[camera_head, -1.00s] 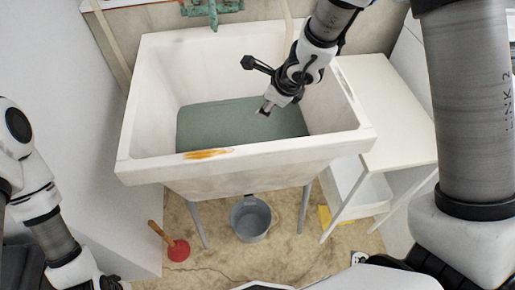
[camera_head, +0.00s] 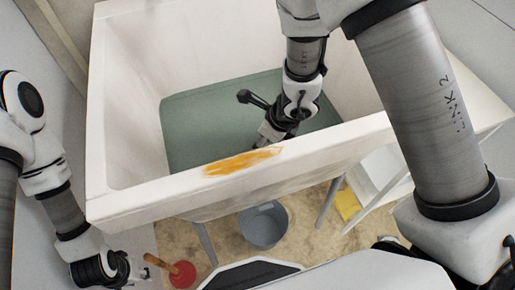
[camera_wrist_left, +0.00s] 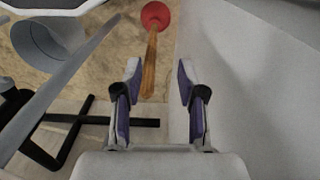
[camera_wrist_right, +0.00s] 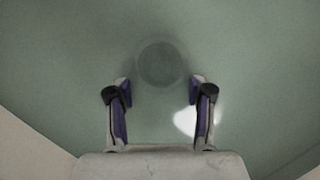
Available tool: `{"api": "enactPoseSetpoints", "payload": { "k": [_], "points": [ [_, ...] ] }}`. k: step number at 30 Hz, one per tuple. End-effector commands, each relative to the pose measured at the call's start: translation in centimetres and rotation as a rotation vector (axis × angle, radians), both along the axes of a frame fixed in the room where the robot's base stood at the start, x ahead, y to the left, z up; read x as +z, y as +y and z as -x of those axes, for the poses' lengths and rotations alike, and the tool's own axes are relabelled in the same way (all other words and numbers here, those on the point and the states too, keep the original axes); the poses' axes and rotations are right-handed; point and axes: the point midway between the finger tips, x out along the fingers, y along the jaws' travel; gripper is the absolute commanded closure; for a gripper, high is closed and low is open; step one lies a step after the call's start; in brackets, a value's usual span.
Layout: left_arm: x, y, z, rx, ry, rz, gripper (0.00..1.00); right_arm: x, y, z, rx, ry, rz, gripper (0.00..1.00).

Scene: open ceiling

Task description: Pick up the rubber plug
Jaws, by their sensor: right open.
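A dark round shape, likely the rubber plug (camera_wrist_right: 160,63), shows dimly through the greenish water in the right wrist view, just beyond the fingertips and roughly centred between them. I cannot make out its edges or height clearly. My right gripper (camera_wrist_right: 160,86) is open and empty, pointing down at it. In the head view my right gripper (camera_head: 264,140) is inside the sink (camera_head: 125,110), close to the front wall, and hides the plug there. My left gripper (camera_wrist_left: 159,76) is open, outside the sink at the lower left.
The sink holds green water (camera_head: 195,125), and its front rim (camera_head: 330,142) has an orange stain. A plunger (camera_head: 182,273) stands on the floor near my left gripper. A grey bucket (camera_head: 264,226) sits under the sink. A white side table (camera_head: 470,105) is at the right.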

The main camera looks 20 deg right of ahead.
Motion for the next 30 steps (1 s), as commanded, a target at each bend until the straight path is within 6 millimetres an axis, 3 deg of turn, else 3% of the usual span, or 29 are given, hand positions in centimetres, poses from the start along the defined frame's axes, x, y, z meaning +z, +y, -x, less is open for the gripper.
{"api": "enactPoseSetpoints", "payload": {
  "k": [3,10,14,15,25,30],
  "points": [
    [-0.5,0.0,0.0,0.000,0.000,0.000,0.60,-1.8,0.5,-0.4,0.000,0.001,0.000,0.49],
    [-0.4,0.0,0.0,0.000,0.000,0.000,0.60,-1.9,0.6,-0.5,0.000,-0.001,0.000,0.49],
    [-0.5,0.0,0.0,0.000,0.000,0.000,0.60,-1.9,0.6,-0.5,0.000,-0.001,0.000,0.95],
    [-0.5,0.0,0.0,0.000,0.000,0.000,0.60,-1.9,0.6,-0.5,0.000,-0.001,0.000,1.00],
    [-0.3,0.0,0.0,0.000,0.000,0.000,0.60,-1.7,0.6,-0.5,0.001,-0.001,0.001,1.00],
    [1.1,0.0,0.0,0.000,0.000,0.000,0.60,1.3,0.6,-0.6,0.002,-0.004,0.001,1.00]
  ]
}}
